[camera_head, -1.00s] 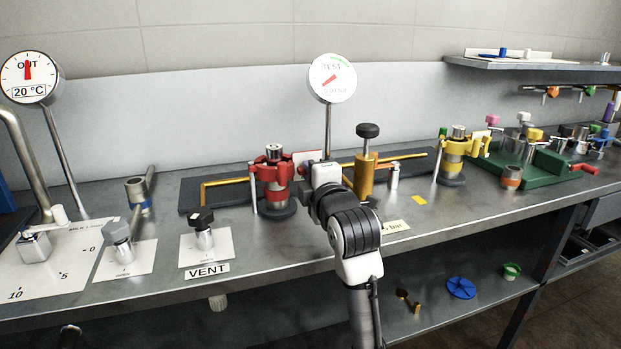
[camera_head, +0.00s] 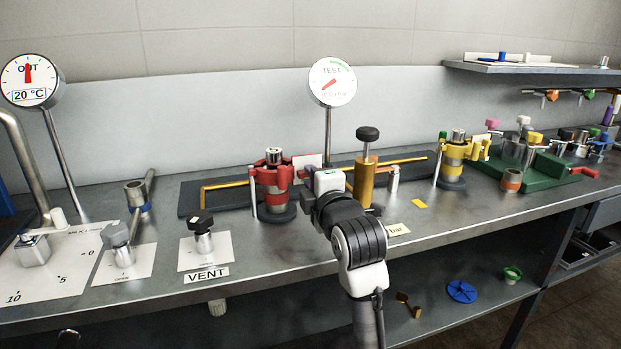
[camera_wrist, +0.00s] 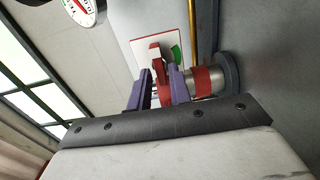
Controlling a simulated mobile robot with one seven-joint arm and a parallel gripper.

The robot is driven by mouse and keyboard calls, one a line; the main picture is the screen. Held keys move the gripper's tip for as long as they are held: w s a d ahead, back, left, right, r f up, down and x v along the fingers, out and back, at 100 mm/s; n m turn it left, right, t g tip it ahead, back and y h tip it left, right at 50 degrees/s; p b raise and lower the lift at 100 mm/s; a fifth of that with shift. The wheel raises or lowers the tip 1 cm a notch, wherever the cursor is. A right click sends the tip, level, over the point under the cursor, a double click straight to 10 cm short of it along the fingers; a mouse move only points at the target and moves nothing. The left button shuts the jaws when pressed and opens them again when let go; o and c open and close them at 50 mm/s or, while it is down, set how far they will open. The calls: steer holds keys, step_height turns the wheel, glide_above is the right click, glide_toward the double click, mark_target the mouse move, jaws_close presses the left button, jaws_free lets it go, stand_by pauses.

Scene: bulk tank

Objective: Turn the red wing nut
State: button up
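The red clamp (camera_head: 270,160) stands upright around a steel pipe joint with a red band, left of the centre of the bench. Its red wing nut (camera_wrist: 156,56) shows in the wrist view as a narrow upright red bar. My gripper (camera_wrist: 161,70) has two purple fingers standing apart, one on each side of the red wing nut. I cannot tell whether both fingers touch it. In the head view, my gripper (camera_head: 308,172) is right of the red clamp, and my wrist hides most of the fingers and the wing nut.
A brass post with a black knob (camera_head: 367,134) stands close right of my wrist. A brass pipe (camera_head: 226,183) lies behind the clamp. The TEST gauge (camera_head: 332,82) rises behind. The VENT valve (camera_head: 203,234) is front left. A yellow clamp (camera_head: 453,150) stands farther right.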

steer(key=v, duration=1.2)
steer(key=shift+b, duration=0.45)
steer(key=shift+s, duration=0.1)
